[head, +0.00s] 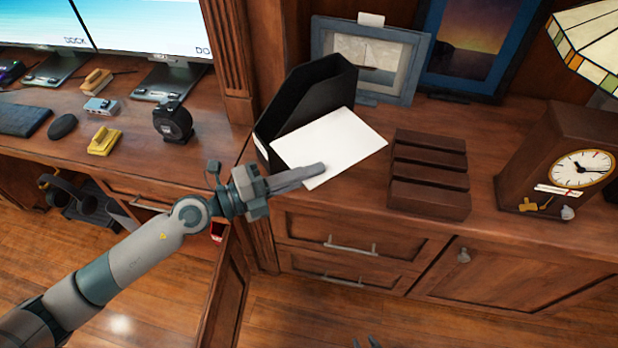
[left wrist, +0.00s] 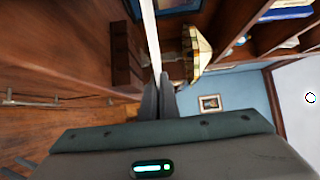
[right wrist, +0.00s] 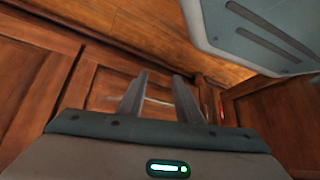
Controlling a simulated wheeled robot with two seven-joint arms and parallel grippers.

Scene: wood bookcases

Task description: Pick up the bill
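The bill is a white sheet of paper (head: 335,143) in the head view, tilted in front of a black file holder (head: 297,98) on the wooden counter. My left gripper (head: 322,169) is at the sheet's lower edge, its fingers closed together on it. In the left wrist view the sheet shows edge-on as a thin white strip (left wrist: 151,35) rising from between the left fingertips (left wrist: 157,84). My right gripper (right wrist: 160,85) is open and empty in the right wrist view, facing wooden cabinet fronts. Only its tips (head: 366,342) show at the head view's bottom edge.
A dark slotted wooden organizer (head: 429,175) stands right of the sheet, with a clock (head: 581,168) further right. Framed pictures (head: 372,55) stand behind. A tape dispenser (head: 173,121) and yellow stapler (head: 104,141) sit on the left desk. Drawers (head: 345,246) lie below the counter.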

